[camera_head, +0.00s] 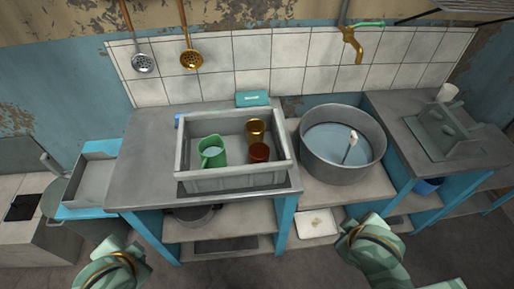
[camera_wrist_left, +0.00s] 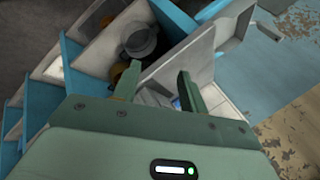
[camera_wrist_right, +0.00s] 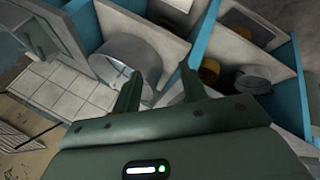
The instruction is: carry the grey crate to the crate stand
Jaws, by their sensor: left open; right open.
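The grey crate (camera_head: 235,182) stands upright on the grey counter (camera_head: 145,150) in the middle of the head view. It holds a green jug (camera_head: 211,152), a gold cup (camera_head: 255,131) and a red-brown cup (camera_head: 258,152). My left gripper (camera_head: 112,262) is low at the left, apart from the crate; its fingers are spread and empty in the left wrist view (camera_wrist_left: 157,86). My right gripper (camera_head: 365,240) is low at the right, also apart; its fingers are open and empty in the right wrist view (camera_wrist_right: 160,88). A blue-edged grey stand (camera_head: 93,181) is left of the counter; I cannot tell whether it is the crate stand.
A large round metal basin (camera_head: 342,146) stands close to the crate's right. A teal box (camera_head: 252,98) lies behind the crate. A grey rack (camera_head: 445,131) stands on the right counter. Shelves (camera_head: 220,225) lie below. Ladles (camera_head: 190,58) and a brass tap (camera_head: 352,43) are at the wall.

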